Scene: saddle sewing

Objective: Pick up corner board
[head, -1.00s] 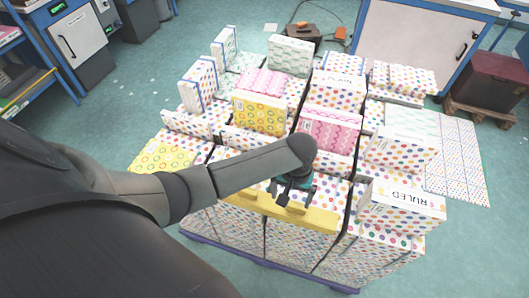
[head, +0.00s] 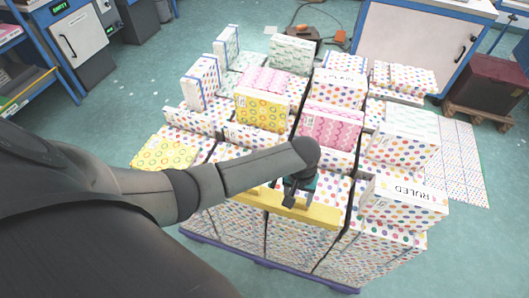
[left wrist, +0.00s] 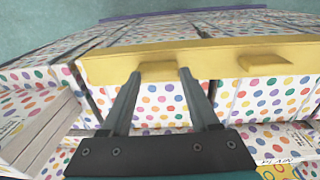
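The yellow corner board (head: 318,213) lies along the near top edge of the stack of dotted boxes. In the left wrist view the yellow board (left wrist: 215,58) runs across the picture and has two small raised tabs. My left gripper (head: 289,203) is over the middle of the board. In the left wrist view the fingers of my left gripper (left wrist: 159,76) are apart, with their tips close to either side of one tab. I cannot tell whether they touch it. My left forearm hides part of the board's left end. My right gripper is not in view.
Dotted boxes and notebook packs fill a pallet (head: 262,262). A box marked RULED (head: 403,203) stands right of the board. A blue-framed cabinet (head: 410,45) and a dark red box (head: 487,80) stand behind. The floor around the pallet is mostly clear.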

